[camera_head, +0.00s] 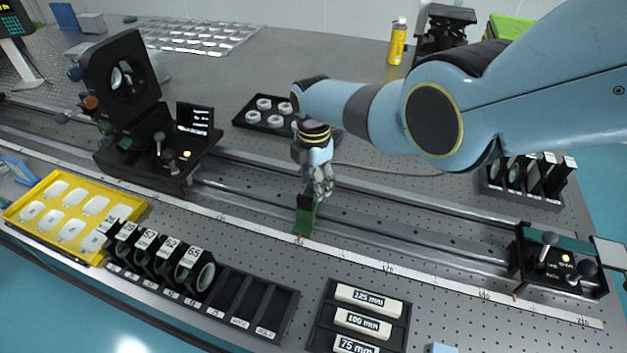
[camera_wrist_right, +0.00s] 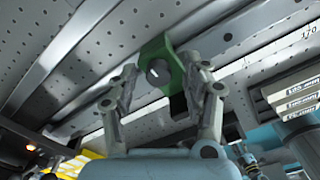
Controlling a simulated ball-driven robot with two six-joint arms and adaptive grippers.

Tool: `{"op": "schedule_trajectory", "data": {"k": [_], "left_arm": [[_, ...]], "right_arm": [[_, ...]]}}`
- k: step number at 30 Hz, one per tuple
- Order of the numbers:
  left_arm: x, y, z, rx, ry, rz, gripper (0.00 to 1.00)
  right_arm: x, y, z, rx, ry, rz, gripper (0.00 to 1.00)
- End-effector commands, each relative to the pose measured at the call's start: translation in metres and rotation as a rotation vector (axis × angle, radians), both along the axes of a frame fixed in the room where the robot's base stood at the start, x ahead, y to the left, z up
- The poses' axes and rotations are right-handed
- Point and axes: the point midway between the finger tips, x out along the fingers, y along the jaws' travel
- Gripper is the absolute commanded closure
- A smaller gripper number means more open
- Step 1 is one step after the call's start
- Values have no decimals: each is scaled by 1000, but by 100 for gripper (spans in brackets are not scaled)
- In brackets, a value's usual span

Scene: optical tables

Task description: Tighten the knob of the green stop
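The green stop (camera_head: 305,220) sits on the long rail (camera_head: 370,222) near the middle of the bench in the head view. My right gripper (camera_head: 322,196) comes down over it from above and hides part of it. In the right wrist view the green stop (camera_wrist_right: 178,62) shows with its round dark knob (camera_wrist_right: 158,72) facing the camera. There my right gripper (camera_wrist_right: 160,68) is open, with one finger on each side of the knob. The left finger looks apart from the knob; the right one overlaps the stop's edge, and I cannot tell if it touches.
A dark optical mount (camera_head: 125,85) stands on the rail's left part, and a black carrier with knobs (camera_head: 560,262) on its right part. A yellow tray (camera_head: 128,218), a lens rack (camera_head: 240,300) and a box of labelled blocks (camera_head: 325,312) line the front. The rail beside the stop is clear.

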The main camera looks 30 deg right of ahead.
Motion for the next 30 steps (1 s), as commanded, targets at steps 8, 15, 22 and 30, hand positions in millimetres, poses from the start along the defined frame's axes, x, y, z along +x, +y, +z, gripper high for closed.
{"op": "schedule_trajectory", "data": {"k": [8,15,22,30], "left_arm": [[-1,1,0,1,1,0,60],[0,0,0,0,0,0,60],[0,0,0,0,0,0,60],[0,0,0,0,0,0,60]], "right_arm": [[1,0,3,0,-3,-1,52],[1,0,28,0,-5,-1,52],[2,0,77,0,-6,0,52],[1,0,115,0,-2,0,52]]}}
